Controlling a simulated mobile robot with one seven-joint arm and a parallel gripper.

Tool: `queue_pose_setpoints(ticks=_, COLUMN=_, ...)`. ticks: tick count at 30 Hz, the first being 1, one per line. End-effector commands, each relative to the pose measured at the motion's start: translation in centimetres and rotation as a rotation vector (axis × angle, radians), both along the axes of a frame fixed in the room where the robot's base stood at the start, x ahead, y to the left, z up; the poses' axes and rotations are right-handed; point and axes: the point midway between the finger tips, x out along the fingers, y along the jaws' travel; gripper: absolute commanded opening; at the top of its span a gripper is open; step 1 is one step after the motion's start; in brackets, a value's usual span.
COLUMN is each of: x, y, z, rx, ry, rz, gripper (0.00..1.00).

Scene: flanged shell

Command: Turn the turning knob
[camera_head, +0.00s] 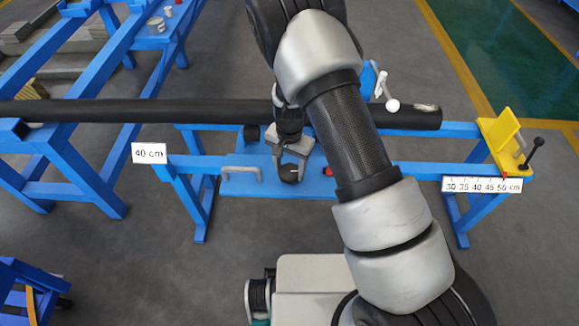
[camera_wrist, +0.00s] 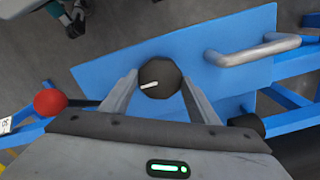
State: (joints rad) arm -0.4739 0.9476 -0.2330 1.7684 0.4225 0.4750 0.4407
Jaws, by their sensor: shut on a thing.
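The turning knob is a round black knob with a white pointer mark, on a blue panel. In the wrist view the knob (camera_wrist: 160,82) sits between the two fingertips of my gripper (camera_wrist: 160,85), and the white mark points to the left and slightly down. My gripper is shut on the knob. In the head view my gripper (camera_head: 289,166) reaches down to the knob (camera_head: 290,174), which is partly hidden by the fingers. The blue panel (camera_wrist: 120,75) carries the knob.
A grey handle (camera_head: 240,170) is on the panel left of the knob. A red ball (camera_wrist: 48,103) shows at the left in the wrist view. A long black pipe (camera_head: 150,110) lies across behind. A yellow stop (camera_head: 503,135) with a black lever stands at the right, above a scale (camera_head: 482,185).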

Motion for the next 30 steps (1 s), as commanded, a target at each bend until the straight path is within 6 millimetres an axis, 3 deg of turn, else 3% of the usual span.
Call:
queue_pose_setpoints(ticks=2, x=0.0, y=0.0, z=0.0, rx=0.000, ry=-0.001, rz=0.001, gripper=0.32)
queue_pose_setpoints(ticks=3, x=0.0, y=0.0, z=0.0, rx=0.000, ry=-0.001, rz=0.001, gripper=0.56)
queue_pose_setpoints(ticks=6, x=0.0, y=0.0, z=0.0, rx=0.000, ry=-0.001, rz=0.001, gripper=0.73)
queue_pose_setpoints(ticks=15, x=0.0, y=0.0, z=0.1, rx=0.000, ry=0.000, rz=0.002, gripper=0.74)
queue_pose_setpoints(ticks=19, x=0.0, y=0.0, z=1.1, rx=0.000, ry=-0.001, rz=0.002, gripper=0.74)
queue_pose_setpoints(ticks=23, x=0.1, y=0.1, z=3.6, rx=0.001, ry=-0.004, rz=0.003, gripper=0.74)
queue_pose_setpoints(ticks=30, x=0.1, y=0.1, z=9.6, rx=0.002, ry=-0.005, rz=0.002, gripper=0.74)
